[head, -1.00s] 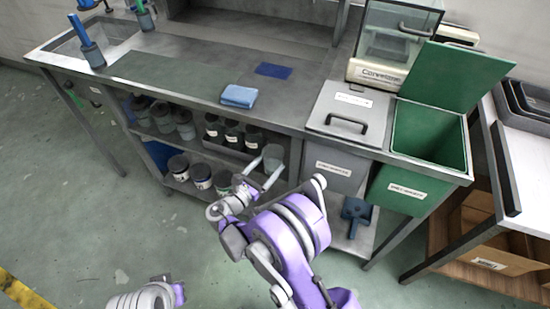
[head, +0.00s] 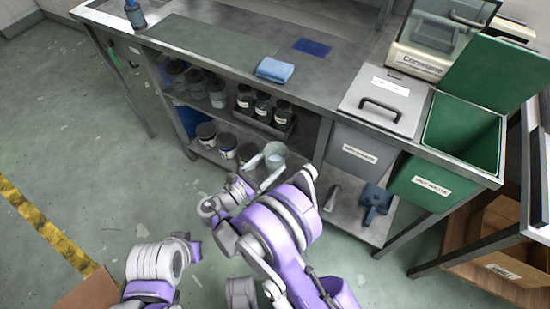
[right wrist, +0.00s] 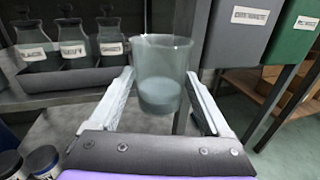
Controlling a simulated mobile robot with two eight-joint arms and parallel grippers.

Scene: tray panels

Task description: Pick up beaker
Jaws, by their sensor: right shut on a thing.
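The beaker (right wrist: 160,75) is clear glass with a grey-blue layer at its bottom. It stands upright between the two fingers of my right gripper (right wrist: 160,95) in the right wrist view, and the fingers are shut on it. In the head view the beaker (head: 275,151) and my right gripper (head: 263,166) are at the front of the bench's lower shelf. The beaker's base is partly hidden, so I cannot tell whether it touches the shelf. My left arm shows at the bottom left of the head view, but its fingers are not seen.
A rack of labelled bottles (head: 263,108) stands behind the beaker. Several dark-lidded jars (head: 226,144) stand to its left. A grey bin (head: 362,150) and a green bin (head: 432,185) hang to the right. A blue dustpan (head: 376,198) lies on the shelf.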

